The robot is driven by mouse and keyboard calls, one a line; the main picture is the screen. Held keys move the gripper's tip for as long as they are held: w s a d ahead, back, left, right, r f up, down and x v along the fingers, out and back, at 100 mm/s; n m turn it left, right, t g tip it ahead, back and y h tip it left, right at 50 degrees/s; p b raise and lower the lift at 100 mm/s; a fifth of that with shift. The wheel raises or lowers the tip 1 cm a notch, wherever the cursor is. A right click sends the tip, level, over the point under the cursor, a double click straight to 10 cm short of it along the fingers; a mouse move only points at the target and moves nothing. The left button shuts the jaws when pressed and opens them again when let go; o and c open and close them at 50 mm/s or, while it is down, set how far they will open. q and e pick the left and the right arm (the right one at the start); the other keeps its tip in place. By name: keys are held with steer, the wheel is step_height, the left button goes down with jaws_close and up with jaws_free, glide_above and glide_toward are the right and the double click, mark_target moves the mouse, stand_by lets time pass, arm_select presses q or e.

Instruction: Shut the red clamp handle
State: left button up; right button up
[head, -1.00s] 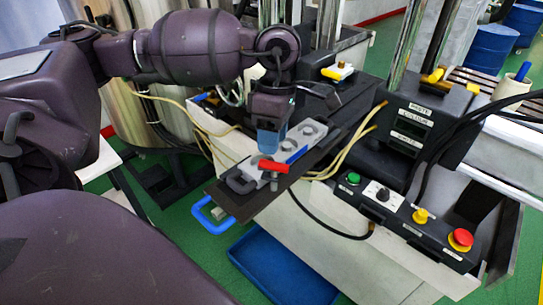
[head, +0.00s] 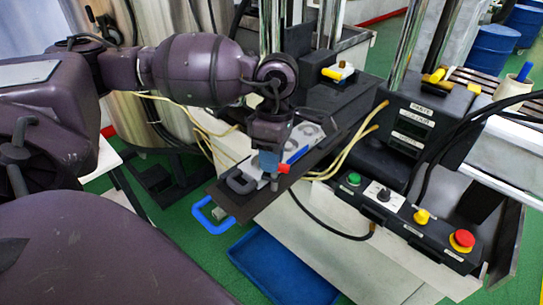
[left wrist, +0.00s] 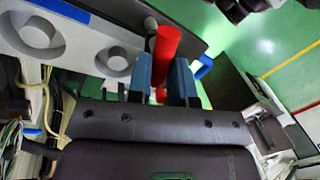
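The red clamp handle (head: 284,168) is on the metal mould plate (head: 303,142), near its front end. My left gripper (head: 270,160) is down at the handle and covers most of it in the head view, leaving only a red end showing. In the left wrist view, the red handle (left wrist: 167,47) lies between the two blue fingers (left wrist: 162,78), one on each side. I cannot tell whether the fingers press on it. The clamp's base is mostly hidden. My right gripper is not in view.
A blue loop handle (head: 210,214) sticks out at the front of the dark slide (head: 228,193). A control box (head: 405,215) with a green button, a yellow knob and a red button is to the right. A blue tray (head: 282,268) lies below. Pale hoses (head: 350,150) run beside the slide.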

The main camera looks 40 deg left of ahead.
arm_select(q)
jaws_close()
steer(key=shift+f+m+b, duration=0.25)
steer(key=shift+m+b, duration=0.35)
steer(key=shift+m, duration=0.1)
steer(key=shift+w+m+y+b, duration=0.15)
steer(key=shift+m+y+b, duration=0.15)
steer(key=shift+m+b, duration=0.55)
steer(key=shift+r+m, duration=0.1)
steer(key=shift+m, duration=0.75)
steer(key=shift+r, duration=0.15)
steer(key=o, duration=0.8)
jaws_free()
steer(key=shift+c, duration=0.2)
